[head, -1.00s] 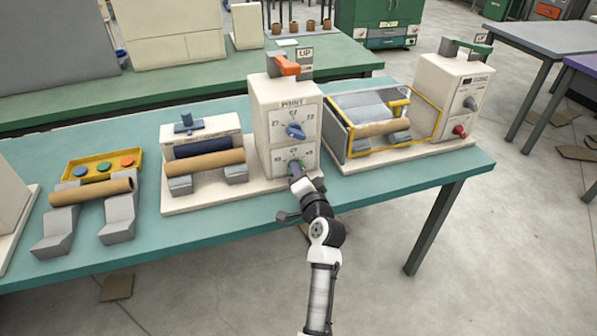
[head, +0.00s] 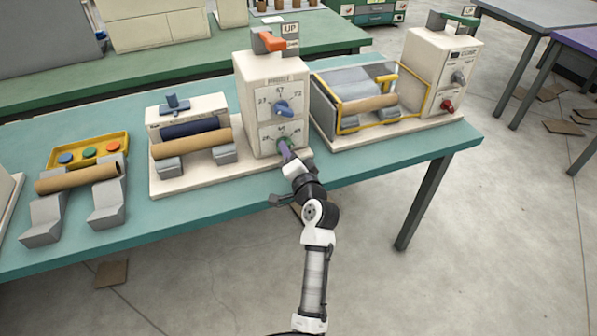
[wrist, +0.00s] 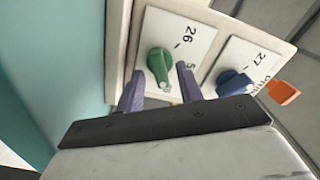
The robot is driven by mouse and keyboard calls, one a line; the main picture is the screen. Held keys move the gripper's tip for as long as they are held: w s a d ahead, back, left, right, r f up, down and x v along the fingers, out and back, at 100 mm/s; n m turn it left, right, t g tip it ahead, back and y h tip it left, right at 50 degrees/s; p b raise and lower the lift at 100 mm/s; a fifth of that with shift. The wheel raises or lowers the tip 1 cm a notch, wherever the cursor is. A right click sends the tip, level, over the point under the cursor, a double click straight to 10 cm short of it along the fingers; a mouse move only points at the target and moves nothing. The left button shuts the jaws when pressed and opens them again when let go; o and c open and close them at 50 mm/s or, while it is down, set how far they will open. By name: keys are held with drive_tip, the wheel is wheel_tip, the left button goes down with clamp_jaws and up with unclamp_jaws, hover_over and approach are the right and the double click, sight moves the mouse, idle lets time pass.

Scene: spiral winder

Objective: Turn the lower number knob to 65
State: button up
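The lower knob is green; it shows on the lower dial plate of a cream control box (head: 243,92) in the head view, partly hidden behind my gripper (head: 287,152). In the wrist view the green lower knob (wrist: 158,64) sits on a white plate with a readable "26" and a partly hidden "5". My gripper (wrist: 158,84) has its two purple fingers apart, one on each side of the knob's near end. I cannot tell whether they touch it. The knob's exact setting is not readable. The blue upper knob (head: 282,109) is above it.
An orange lever (head: 270,42) tops the control box. A winder with brown tube (head: 192,143) stands left, and a yellow-framed machine (head: 365,98) stands right on the same teal table (head: 190,220). The floor in front is open.

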drive_tip(key=b+v, duration=0.3)
drive_tip(key=v, duration=0.9)
drive_tip(key=shift+s, duration=0.2)
